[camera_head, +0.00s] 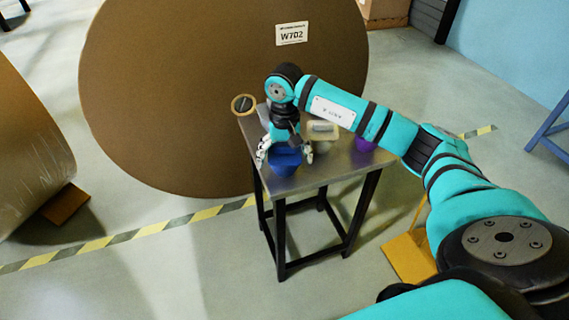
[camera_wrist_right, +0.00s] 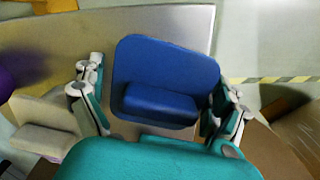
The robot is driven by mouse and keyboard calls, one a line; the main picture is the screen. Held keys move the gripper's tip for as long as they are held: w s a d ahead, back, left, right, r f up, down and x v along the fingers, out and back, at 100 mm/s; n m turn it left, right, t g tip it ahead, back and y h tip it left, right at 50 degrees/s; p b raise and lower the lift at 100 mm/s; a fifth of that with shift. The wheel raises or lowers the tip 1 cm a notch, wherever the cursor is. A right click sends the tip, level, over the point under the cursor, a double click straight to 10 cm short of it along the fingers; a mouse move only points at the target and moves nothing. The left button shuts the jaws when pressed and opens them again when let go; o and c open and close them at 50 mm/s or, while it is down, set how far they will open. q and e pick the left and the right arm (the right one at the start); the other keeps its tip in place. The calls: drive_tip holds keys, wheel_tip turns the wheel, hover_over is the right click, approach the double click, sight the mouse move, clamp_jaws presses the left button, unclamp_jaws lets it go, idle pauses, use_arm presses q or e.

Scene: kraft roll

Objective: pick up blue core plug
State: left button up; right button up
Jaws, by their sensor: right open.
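The blue core plug (camera_head: 286,161) stands on the metal-topped table (camera_head: 318,181) near its front left edge. It also shows large in the right wrist view (camera_wrist_right: 165,75), as a blue block with a raised step. My right gripper (camera_head: 285,156) is over the plug from above, with its fingers open on either side of it. In the right wrist view the fingers (camera_wrist_right: 160,108) stand left and right of the plug, and I cannot tell whether either touches it. My left gripper is out of view.
A beige object (camera_head: 322,131) and a purple object (camera_head: 364,144) stand right of the plug on the table. A tape roll (camera_head: 243,104) lies at its back left corner. A huge brown kraft roll (camera_head: 180,90) stands close behind the table.

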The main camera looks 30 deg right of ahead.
drive_tip(key=shift+f, duration=0.1)
drive_tip(key=c, duration=1.1)
drive_tip(key=shift+c, duration=0.4)
